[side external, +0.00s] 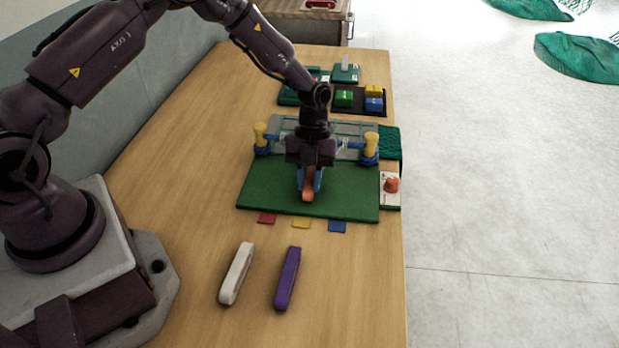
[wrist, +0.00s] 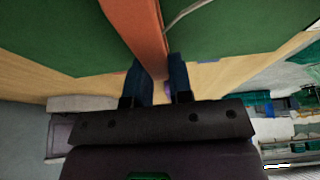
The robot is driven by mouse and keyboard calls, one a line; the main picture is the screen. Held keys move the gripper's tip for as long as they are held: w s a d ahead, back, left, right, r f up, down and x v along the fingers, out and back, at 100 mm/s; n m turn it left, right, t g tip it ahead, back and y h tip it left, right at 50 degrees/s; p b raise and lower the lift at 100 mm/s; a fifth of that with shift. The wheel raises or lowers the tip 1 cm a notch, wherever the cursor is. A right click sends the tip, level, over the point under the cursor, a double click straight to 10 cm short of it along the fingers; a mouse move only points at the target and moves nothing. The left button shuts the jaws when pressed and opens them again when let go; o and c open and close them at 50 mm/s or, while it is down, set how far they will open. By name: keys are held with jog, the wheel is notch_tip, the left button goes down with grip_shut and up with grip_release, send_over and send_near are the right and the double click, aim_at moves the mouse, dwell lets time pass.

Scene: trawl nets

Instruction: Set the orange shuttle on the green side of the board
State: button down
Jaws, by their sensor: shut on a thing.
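The orange shuttle (side external: 308,190) is between the fingers of my gripper (side external: 310,180), which is shut on it. In the wrist view the shuttle (wrist: 138,30) runs up from between the two blue fingertips of my gripper (wrist: 165,75). The board has a green side (side external: 270,190), a flat dark green panel on the near half. The shuttle is over this green panel; whether it touches the surface I cannot tell. Behind the panel is a net frame (side external: 345,143) with yellow-topped posts, partly hidden by my arm.
A white shuttle (side external: 237,273) and a purple shuttle (side external: 288,278) lie on the table in front. Red (side external: 267,218), yellow (side external: 301,222) and blue (side external: 337,226) tabs lie at the board's front edge. An orange knob (side external: 391,185) stands at the right. Colored blocks (side external: 374,104) sit in a black tray behind.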

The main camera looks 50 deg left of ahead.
jog(key=c, duration=1)
grip_release()
jog(key=v, duration=1.1)
notch_tip(320, 180, up, 12)
jog(key=n+t+y, duration=0.2)
jog(key=n, duration=0.4)
send_over(313, 169)
jog(key=s, duration=0.4)
jog(key=shift+s+d+r+n+t+y, duration=0.2)
jog(key=shift+s+r+n+t, duration=1.25)
jog(key=shift+s+n, duration=2.05)
jog(key=shift+s+d+r+n+t+y, duration=0.25)
jog(key=shift+s+r+n+t, duration=0.55)
jog(key=shift+s+r+n, duration=1.95)
jog(key=shift+s+d+r+n+t+y, duration=0.2)
jog(key=shift+s+r+n+t, duration=0.85)
jog(key=shift+s+n, duration=3.25)
